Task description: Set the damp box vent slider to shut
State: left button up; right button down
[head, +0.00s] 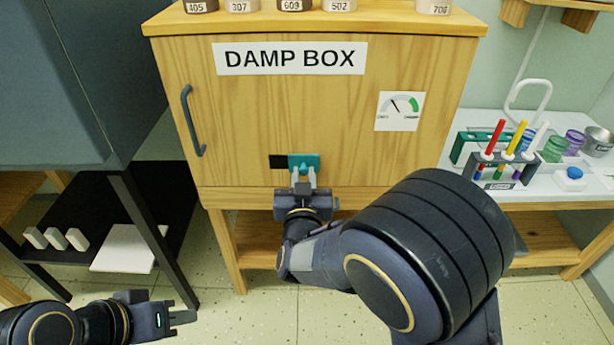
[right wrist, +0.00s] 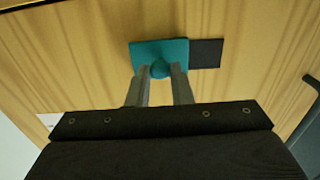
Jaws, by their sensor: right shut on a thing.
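The wooden damp box (head: 230,120) has a front door with a vent low on it. The vent's teal slider (head: 297,158) sits at the right, and a black opening (head: 277,161) shows uncovered to its left. In the right wrist view, the teal slider (right wrist: 145,50) has a round knob (right wrist: 160,69), with the black opening (right wrist: 206,53) beside it. My right gripper (head: 304,178) is shut on the slider knob, one finger on each side; it also shows in the right wrist view (right wrist: 161,78). My left gripper (head: 186,317) is low at the left, away from the box; its finger spacing is unclear.
A dark door handle (head: 190,120) and a dial card (head: 399,111) are on the box front. Numbered containers (head: 291,5) stand on top. A side table holds a rack of coloured tubes (head: 503,168). A dark cabinet (head: 70,80) stands at left.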

jog(key=a+p, duration=0.1)
jog(key=a, duration=0.4)
jog(key=shift+r, duration=0.1)
jog(key=shift+a, duration=0.15)
jog(key=c, duration=1.3)
grip_release()
jog(key=shift+a, duration=0.1)
jog(key=p, duration=0.2)
send_near(280, 161)
jog(key=s, duration=0.3)
jog(key=shift+s, duration=0.25)
